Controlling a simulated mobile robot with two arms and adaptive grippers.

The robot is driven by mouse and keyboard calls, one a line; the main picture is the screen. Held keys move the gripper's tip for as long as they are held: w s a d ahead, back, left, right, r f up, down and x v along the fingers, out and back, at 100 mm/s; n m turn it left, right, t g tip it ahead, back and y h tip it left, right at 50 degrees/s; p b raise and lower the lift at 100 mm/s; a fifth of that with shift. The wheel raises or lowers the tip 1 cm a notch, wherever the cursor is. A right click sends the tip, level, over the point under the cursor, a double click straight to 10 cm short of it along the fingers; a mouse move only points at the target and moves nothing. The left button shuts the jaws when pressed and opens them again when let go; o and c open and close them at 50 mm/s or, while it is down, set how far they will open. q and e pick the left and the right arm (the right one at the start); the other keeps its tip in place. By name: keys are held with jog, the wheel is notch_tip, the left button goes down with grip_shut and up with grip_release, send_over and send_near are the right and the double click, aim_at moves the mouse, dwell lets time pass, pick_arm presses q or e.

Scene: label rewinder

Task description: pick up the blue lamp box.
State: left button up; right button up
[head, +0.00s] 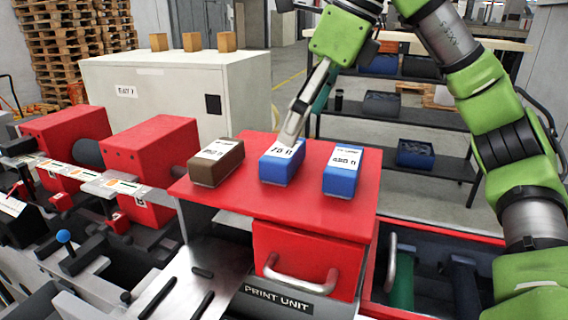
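Two blue boxes with white labels stand on the red top (225,201) of the print unit. The middle blue box (277,170) has a label partly covered by my gripper; the right blue box (341,183) is fully visible. The small label print is too small for me to tell which is the lamp box. My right gripper (302,112) comes down from above, with a pale fingertip at the middle box's far upper edge. Whether it touches is unclear. The fingers overlap in this view, so their opening is hidden. My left gripper is not in view.
A brown box (216,163) stands left of the blue ones. Red machine blocks (150,157) are at the left. A red drawer with a metal handle (300,281) is below the top. A white cabinet (165,95) and a dark shelf rack (440,121) stand behind.

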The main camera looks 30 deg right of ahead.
aim_at(285, 148)
jog(key=shift+x, duration=0.85)
jog(key=shift+w+a+f, duration=0.15)
jog(key=shift+a+f, duration=0.15)
jog(key=shift+f, duration=0.1)
jog(key=x, duration=0.2)
jog(key=p+x, duration=0.1)
jog(key=x, duration=0.1)
jog(key=shift+w+a, duration=0.1)
jog(key=shift+w, duration=0.2)
jog(key=shift+s, duration=0.15)
jog(key=c, duration=1.4)
